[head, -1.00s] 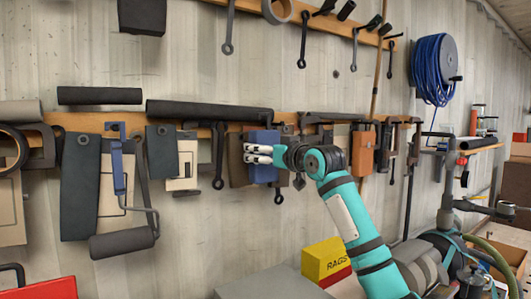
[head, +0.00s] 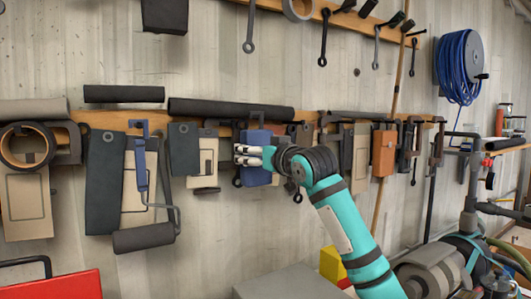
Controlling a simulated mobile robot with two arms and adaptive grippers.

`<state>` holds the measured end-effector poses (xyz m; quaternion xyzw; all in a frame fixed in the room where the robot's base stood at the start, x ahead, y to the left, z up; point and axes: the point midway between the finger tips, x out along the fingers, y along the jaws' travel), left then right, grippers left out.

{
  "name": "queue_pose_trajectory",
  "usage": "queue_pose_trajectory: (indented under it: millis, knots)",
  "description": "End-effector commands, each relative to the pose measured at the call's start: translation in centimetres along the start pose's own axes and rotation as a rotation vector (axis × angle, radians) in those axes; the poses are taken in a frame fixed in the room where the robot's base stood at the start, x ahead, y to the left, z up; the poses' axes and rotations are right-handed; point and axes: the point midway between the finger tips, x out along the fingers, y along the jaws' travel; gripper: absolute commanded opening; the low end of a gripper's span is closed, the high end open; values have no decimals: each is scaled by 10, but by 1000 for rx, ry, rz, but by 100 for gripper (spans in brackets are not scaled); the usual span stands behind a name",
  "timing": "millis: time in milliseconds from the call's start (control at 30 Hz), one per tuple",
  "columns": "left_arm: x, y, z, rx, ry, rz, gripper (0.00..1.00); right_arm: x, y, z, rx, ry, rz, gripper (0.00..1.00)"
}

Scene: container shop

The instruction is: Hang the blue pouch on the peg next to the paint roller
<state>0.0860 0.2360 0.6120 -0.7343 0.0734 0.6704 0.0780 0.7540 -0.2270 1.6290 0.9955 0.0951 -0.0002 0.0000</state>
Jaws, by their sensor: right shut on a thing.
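The blue pouch (head: 257,140) with a dark loop on top is in front of the wooden wall rail, right of centre-left. My right gripper (head: 240,157) is shut on it from the front, its pale fingers across the pouch's left side. I cannot tell whether the loop touches a peg. The paint roller (head: 143,237) hangs further left by its blue handle, its grey sleeve low. Between roller and pouch hang a dark grey flat piece (head: 184,150) and a tan panel (head: 208,158). The peg near the roller cannot be made out. My left gripper is not in view.
An orange pouch (head: 384,153) and several tools hang to the right along the rail (head: 345,116). A tape roll (head: 27,146) hangs at far left. A blue hose reel (head: 458,65) is on the right wall. A red box (head: 60,287) and a yellow box (head: 331,264) stand below.

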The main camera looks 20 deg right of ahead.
Motion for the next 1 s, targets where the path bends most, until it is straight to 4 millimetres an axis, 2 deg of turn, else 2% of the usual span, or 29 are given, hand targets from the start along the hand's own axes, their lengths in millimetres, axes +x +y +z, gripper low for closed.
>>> queue_pose_trajectory:
  millis: [800, 1000]
  knots:
    - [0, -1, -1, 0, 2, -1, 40, -1, -66, -1, -1, 3, -1, 45]
    - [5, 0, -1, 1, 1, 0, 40, -1, -69, 7, 1, 2, 0, 45]
